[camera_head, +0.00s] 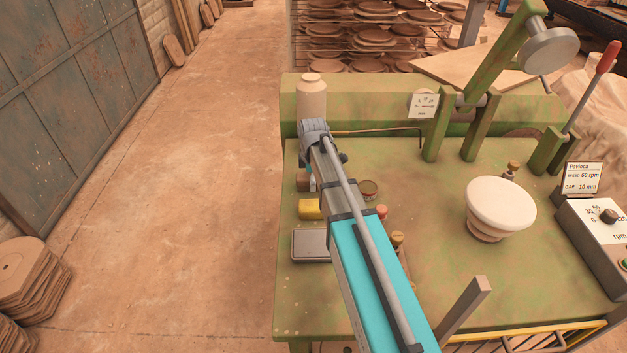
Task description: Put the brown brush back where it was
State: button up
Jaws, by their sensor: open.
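I cannot pick out the brown brush for certain. A small brown block (303,181) lies on the green bench (450,185), just left of my arm, partly hidden by it. A small upright brown-topped piece (513,168) stands behind the white bowl-shaped form. Small pieces with a red top (382,212) and an orange-brown top (397,239) stand right of my arm. My teal and grey arm reaches over the left part of the bench.
A yellow block (310,209) and a grey flat-topped box (311,245) sit at the left. A round tin (369,188), a thin bent rod (380,132), a pale bottle (312,98) and a white bowl-shaped form (500,207) are around. The front middle is fairly clear.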

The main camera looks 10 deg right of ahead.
jog(key=shift+r, duration=0.2)
notch_tip(320, 180, up, 12)
jog(key=p, duration=1.2)
dwell(0.3)
jog(key=shift+s, duration=0.1)
dwell(0.6)
jog(key=s+m, duration=1.5)
jog(key=s, duration=0.4)
jog(key=shift+m, duration=0.4)
jog(key=shift+d, duration=0.1)
